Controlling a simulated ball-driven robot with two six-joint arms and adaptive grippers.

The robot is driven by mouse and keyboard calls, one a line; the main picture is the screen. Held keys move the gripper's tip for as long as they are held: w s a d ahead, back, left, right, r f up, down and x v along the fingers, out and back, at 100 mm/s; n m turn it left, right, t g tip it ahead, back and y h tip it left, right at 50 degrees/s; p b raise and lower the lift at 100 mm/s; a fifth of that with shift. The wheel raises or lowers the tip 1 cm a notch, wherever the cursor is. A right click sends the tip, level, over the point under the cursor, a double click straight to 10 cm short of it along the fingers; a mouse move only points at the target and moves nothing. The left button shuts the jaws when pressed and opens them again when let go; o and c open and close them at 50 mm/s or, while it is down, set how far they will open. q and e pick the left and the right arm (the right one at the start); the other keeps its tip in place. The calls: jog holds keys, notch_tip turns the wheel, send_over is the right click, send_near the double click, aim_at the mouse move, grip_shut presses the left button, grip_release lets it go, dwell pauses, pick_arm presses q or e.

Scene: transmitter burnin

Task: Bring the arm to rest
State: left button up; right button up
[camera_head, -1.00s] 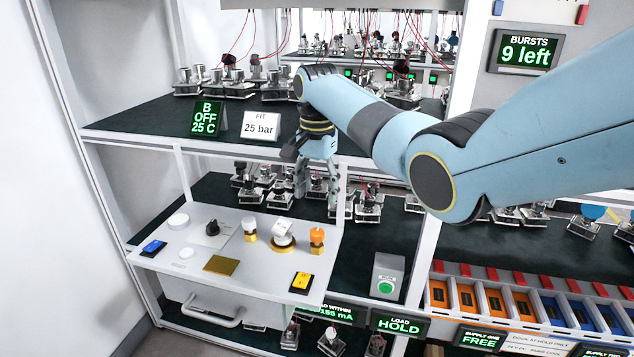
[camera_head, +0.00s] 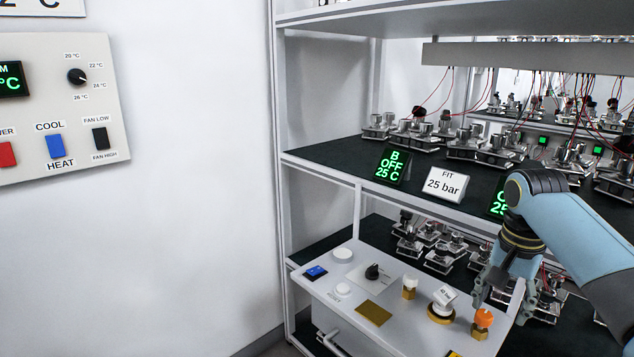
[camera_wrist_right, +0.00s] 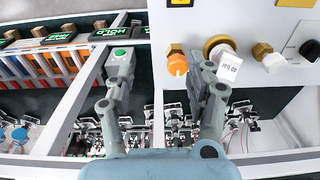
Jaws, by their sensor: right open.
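My right arm (camera_head: 585,235) is pale blue and comes in from the right in the head view. Its gripper (camera_head: 502,300) points down in front of the shelving, close to the right end of the white valve panel (camera_head: 322,283). My left gripper is in neither view.
The panel carries a white tagged knob (camera_head: 444,296), a brass plate (camera_head: 374,313) and a black dial (camera_head: 373,272). Shelves hold several metal transmitters (camera_head: 497,150). A wall control box (camera_head: 60,108) hangs at left. Bare wall (camera_head: 190,220) lies between them.

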jog(key=s+a+f+n+t, duration=0.1)
jog(key=s+a+f+n, duration=0.15)
jog(key=s, duration=0.45)
jog(key=s+a+f+n, duration=0.1)
jog(key=s+n, duration=0.2)
jog(key=s, duration=0.4)
jog(key=s+a+r+n+t, duration=0.1)
jog(key=s+a+r+n, duration=0.15)
jog(key=s, duration=0.55)
jog(key=s+a+r+n+t, duration=0.1)
jog(key=s+r+n, duration=0.25)
jog(key=s, duration=0.45)
jog(key=s+d+f+m+g+b, duration=0.2)
jog(key=f+b, duration=0.7)
jog(key=f, duration=2.8)
jog(key=s+d+f+b, duration=0.1)
jog(key=s+f+b, duration=0.4)
jog(key=s+f, duration=1.3)
jog(key=shift+s+d+f+n+g, duration=0.15)
jog(key=shift+s+f+n+g, duration=0.2)
jog(key=shift+f, duration=0.35)
jog(key=shift+w, duration=0.1)
